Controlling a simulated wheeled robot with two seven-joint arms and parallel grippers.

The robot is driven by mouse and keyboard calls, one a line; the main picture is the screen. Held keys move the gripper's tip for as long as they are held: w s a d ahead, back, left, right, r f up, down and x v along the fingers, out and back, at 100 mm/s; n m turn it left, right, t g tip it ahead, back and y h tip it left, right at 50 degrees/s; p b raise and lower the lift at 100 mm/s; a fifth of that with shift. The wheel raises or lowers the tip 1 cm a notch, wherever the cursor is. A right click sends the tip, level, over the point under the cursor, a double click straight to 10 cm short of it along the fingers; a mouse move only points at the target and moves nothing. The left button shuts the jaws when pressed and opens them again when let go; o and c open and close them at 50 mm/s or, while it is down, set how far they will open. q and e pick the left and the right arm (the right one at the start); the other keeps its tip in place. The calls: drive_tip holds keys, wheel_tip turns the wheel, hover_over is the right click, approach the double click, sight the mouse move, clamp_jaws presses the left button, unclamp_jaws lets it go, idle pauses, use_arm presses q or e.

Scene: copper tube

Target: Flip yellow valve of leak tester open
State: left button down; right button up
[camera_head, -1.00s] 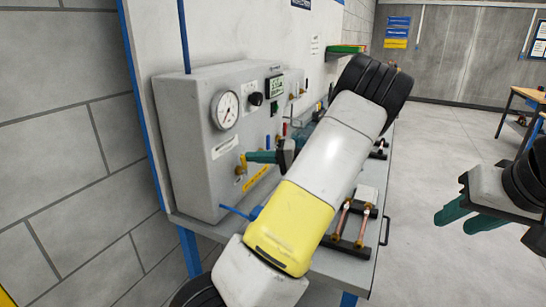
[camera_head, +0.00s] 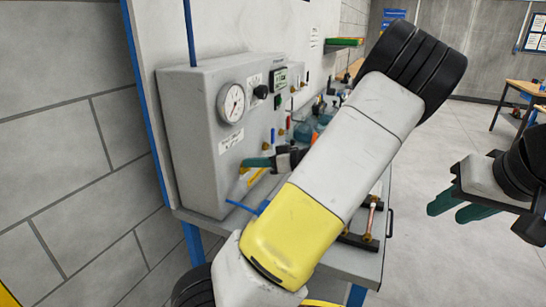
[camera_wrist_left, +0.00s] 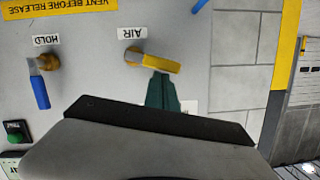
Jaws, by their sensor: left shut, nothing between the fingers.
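The leak tester (camera_head: 190,135) is a grey box with a gauge at the left. In the left wrist view its yellow valve handle (camera_wrist_left: 162,64) lies sideways from a brass stem beside the upside-down AIR label (camera_wrist_left: 125,32). My left gripper (camera_head: 256,162) has its teal fingers shut at the panel front. In the left wrist view the fingertips (camera_wrist_left: 160,84) are right up against the yellow handle's edge; I cannot tell whether they touch. In the head view the handle is hard to make out beside the fingers. My right gripper (camera_head: 452,208) is open and empty, off to the right.
A blue valve handle (camera_wrist_left: 40,92) by the HOLD label and a green button (camera_wrist_left: 16,131) are on the same panel. The grey bench (camera_head: 365,263) carries copper tubes in a dark fixture (camera_head: 366,225). Open floor (camera_head: 440,260) lies right of the bench.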

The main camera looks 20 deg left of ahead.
use_arm(q)
drive_tip(key=shift+s+f, duration=0.45)
drive_tip(key=shift+f, duration=0.15)
drive_tip(key=shift+s+f, duration=0.1)
drive_tip(key=shift+f, duration=0.1)
idle(0.4)
